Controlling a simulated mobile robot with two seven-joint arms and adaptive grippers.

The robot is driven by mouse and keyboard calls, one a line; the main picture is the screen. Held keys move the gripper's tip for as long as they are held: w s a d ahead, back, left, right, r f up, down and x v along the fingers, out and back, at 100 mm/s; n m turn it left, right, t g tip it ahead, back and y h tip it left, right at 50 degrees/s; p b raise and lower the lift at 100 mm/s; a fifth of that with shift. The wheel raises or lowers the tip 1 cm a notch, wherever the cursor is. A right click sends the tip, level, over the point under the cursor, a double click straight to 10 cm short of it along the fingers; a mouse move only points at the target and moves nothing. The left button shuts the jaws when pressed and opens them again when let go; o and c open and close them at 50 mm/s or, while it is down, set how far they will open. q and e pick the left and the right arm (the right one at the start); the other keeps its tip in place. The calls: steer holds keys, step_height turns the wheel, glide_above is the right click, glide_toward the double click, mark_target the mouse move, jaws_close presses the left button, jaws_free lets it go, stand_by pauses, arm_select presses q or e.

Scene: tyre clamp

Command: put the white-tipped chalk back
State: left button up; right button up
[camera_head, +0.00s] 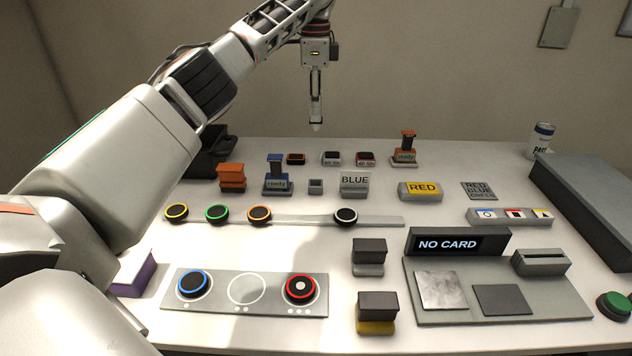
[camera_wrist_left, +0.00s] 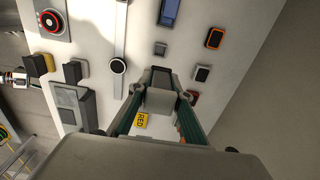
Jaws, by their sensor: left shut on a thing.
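My left gripper (camera_head: 316,98) hangs fingers-down above the back of the table, in front of the wall. It is shut on a slim pale piece with a white lower end, which looks like the white-tipped chalk (camera_head: 317,125). It is held upright, clear of the table. In the left wrist view, the gripper (camera_wrist_left: 161,88) fills the middle and its fingers hide most of what they hold. A small grey block (camera_head: 315,186) stands on the table below and also shows in the left wrist view (camera_wrist_left: 160,48).
A blue stamp (camera_head: 276,180), an orange stamp (camera_head: 405,150) and a BLUE sign (camera_head: 355,183) stand around the grey block. Small dark-topped boxes (camera_head: 331,158) sit behind. A strip with round pucks (camera_head: 300,219) lies in front. A can (camera_head: 542,139) stands at the back right.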

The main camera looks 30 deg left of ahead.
arm_select(q)
step_height(320, 180, down, 18)
steer(key=b, duration=0.6)
steer(key=shift+b, duration=0.4)
steer(key=shift+f, duration=0.2)
steer(key=shift+w+a+r, duration=0.1)
steer(key=shift+r, duration=0.2)
steer(key=shift+f+p, duration=0.35)
steer(key=shift+f, duration=0.05)
arm_select(e)
step_height(320, 180, down, 6)
steer(key=d, duration=0.1)
steer(key=shift+d+h, duration=0.15)
steer(key=shift+h, duration=0.15)
arm_select(q)
steer(key=o, duration=1)
steer(key=shift+f, duration=0.1)
arm_select(e)
steer(key=shift+s+f, duration=0.35)
steer(key=shift+f, duration=0.15)
